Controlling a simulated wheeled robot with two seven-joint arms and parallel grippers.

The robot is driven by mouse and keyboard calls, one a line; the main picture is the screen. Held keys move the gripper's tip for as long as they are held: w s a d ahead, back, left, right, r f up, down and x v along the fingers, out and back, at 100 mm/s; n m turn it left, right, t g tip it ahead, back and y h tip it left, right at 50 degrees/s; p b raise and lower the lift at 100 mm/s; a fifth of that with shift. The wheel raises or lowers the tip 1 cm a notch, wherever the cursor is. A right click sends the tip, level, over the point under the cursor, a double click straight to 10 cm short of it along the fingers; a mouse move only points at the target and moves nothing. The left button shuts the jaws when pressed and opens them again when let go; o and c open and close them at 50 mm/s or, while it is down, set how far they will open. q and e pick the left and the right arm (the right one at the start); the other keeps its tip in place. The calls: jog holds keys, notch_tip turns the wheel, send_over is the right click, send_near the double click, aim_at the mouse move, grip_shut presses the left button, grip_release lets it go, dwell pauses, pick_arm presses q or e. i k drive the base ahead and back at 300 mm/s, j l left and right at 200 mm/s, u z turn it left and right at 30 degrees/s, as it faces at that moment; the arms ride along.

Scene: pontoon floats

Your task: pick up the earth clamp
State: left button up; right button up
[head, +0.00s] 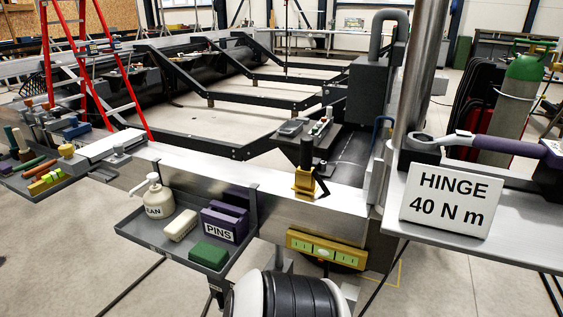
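A brass-coloured clamp with a black upright grip (304,180), which looks like the earth clamp, sits upright on the edge of the silver beam (220,176). A dark bent piece stands against its right side. Nothing holds it from above, and its top is clear in the head view. I cannot tell how it is fixed to the beam. Neither my left nor my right gripper shows in this view.
A grey tray (142,233) hangs on the beam's front with a pump bottle (158,198), a cream block (180,225), a green block (209,254) and a purple PINS box (226,217). A yellow level (325,248) is below the clamp. A HINGE sign (449,199) and torque wrench (487,144) are right.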

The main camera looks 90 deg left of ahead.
aim_at(304, 175)
jog(key=u, duration=2.55)
jog(key=i+j+z, duration=0.15)
jog(key=j, duration=0.3)
jog(key=i+j+z, duration=0.2)
jog(key=j, duration=0.2)
jog(key=j+z, duration=0.15)
jog(key=j, duration=0.3)
